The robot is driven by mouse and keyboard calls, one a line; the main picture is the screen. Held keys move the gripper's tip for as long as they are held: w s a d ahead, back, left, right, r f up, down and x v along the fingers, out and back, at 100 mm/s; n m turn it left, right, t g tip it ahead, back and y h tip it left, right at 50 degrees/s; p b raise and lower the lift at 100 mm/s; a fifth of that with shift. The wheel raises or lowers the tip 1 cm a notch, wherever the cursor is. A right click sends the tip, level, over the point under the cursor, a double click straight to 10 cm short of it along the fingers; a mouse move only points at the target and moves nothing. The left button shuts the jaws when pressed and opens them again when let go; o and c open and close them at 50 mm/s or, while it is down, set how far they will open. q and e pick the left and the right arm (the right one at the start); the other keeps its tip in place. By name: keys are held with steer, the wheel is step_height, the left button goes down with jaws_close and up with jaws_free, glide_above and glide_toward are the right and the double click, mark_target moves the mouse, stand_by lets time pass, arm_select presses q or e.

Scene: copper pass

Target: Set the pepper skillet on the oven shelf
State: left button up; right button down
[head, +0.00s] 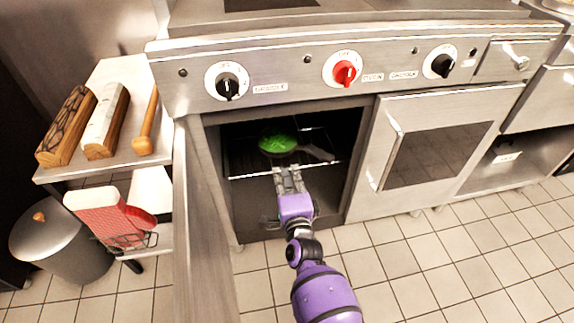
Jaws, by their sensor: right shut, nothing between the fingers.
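The pepper skillet, dark with bright green pepper pieces (279,143) in it, sits on the oven's wire shelf (240,171). Its dark handle (317,153) points right and slightly toward the front. The oven door (197,230) stands open on the left side. My right gripper (288,174) is shut and empty at the front edge of the shelf, just in front of and below the skillet. It appears apart from the skillet. My left gripper is not in view.
Above the oven is a panel with black and red knobs (345,72). A closed oven door (440,140) is to the right. A side shelf (108,75) with wooden items, a red mitt (105,214) and a bin (62,246) are at left. Tiled floor is clear at right.

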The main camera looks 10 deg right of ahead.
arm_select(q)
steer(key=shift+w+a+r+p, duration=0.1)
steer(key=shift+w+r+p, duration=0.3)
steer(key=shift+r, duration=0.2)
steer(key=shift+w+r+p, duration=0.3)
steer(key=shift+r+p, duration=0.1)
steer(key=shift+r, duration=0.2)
arm_select(e)
steer(key=s, duration=0.7)
steer(key=shift+s, duration=0.15)
steer(key=shift+a+f, duration=0.1)
steer(key=shift+f, duration=0.05)
